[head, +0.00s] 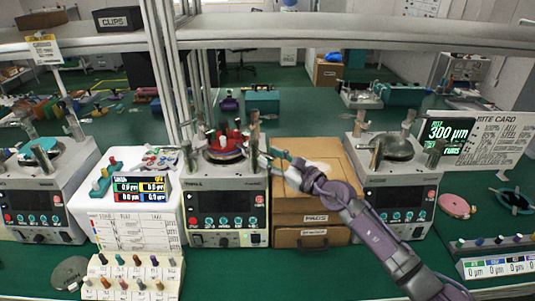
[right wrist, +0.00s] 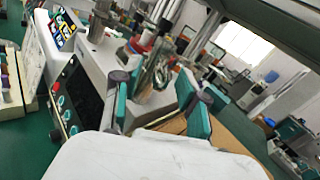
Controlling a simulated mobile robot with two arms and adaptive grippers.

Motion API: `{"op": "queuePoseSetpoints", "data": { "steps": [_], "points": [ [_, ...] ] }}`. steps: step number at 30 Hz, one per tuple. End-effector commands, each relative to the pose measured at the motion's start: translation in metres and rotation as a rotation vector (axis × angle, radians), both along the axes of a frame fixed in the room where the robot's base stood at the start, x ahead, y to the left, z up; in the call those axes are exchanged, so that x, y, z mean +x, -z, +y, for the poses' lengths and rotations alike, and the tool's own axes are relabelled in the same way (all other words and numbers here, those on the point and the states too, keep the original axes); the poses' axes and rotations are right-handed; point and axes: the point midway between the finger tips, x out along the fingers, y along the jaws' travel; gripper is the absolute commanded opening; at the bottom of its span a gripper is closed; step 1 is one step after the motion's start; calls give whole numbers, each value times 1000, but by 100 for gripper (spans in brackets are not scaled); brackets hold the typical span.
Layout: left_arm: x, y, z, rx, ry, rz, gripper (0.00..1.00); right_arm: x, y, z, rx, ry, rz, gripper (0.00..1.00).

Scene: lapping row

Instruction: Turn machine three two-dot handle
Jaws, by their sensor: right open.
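Three white lapping machines show in the head view: one at left with a teal plate (head: 42,146), a middle machine (head: 226,198) with a red plate (head: 226,145), and one at right (head: 395,190) with a grey plate. Metal posts with arms stand around each plate. Which is machine three, and any two-dot marks, I cannot make out. My right gripper (head: 272,156) is open at the right side of the middle machine's top. In the right wrist view its teal-padded fingers (right wrist: 158,98) are apart, with a metal post (right wrist: 157,70) beyond and between them. My left gripper is not in view.
A cardboard drawer box (head: 312,222) stands between the middle and right machines, under my right arm. A shelf (head: 330,32) with metal uprights (head: 172,90) crosses above. A peg rack (head: 130,279) and a display (head: 142,189) stand at left.

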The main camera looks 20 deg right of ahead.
Motion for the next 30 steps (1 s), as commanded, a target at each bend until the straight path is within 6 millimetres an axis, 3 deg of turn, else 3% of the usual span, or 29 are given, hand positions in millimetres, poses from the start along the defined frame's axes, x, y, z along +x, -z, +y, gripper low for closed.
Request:
{"op": "queuePoseSetpoints", "data": {
  "steps": [6, 14, 22, 30],
  "points": [
    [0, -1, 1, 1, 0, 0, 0, 14, 0, 8, 1, -1, 1, 42],
    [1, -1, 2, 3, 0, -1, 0, 15, 1, 8, 1, 0, 0, 42],
    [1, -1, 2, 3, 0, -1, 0, 15, 0, 8, 1, 0, 0, 1],
    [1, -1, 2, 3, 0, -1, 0, 15, 1, 8, 1, 0, 0, 0]
  ]
}}
